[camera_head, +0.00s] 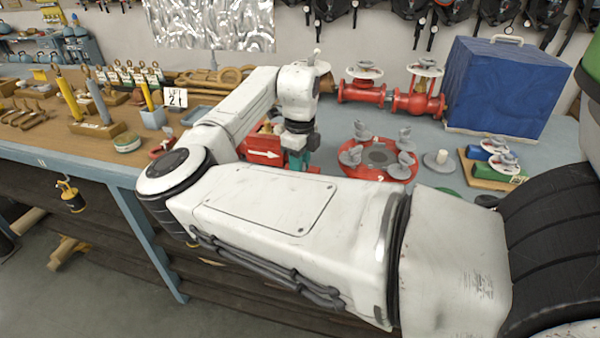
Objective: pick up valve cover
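My gripper (299,161) points down over the blue-grey bench top (345,128), at the end of my white arm. It is beside a red block with a white arrow (262,152), which is partly hidden behind my arm. The teal fingertips are small and partly hidden by the arm, so their opening does not show. A red round plate with several grey knobs (378,155) lies to the right of the gripper, apart from it. I cannot tell for certain which part is the valve cover.
Red valves with handwheels (418,97) stand behind the plate, and a blue covered box (505,85) at the back right. A grey knobbed part (440,160) and small coloured valves (495,160) sit to the right. Tools and a numbered sign (177,98) fill the left.

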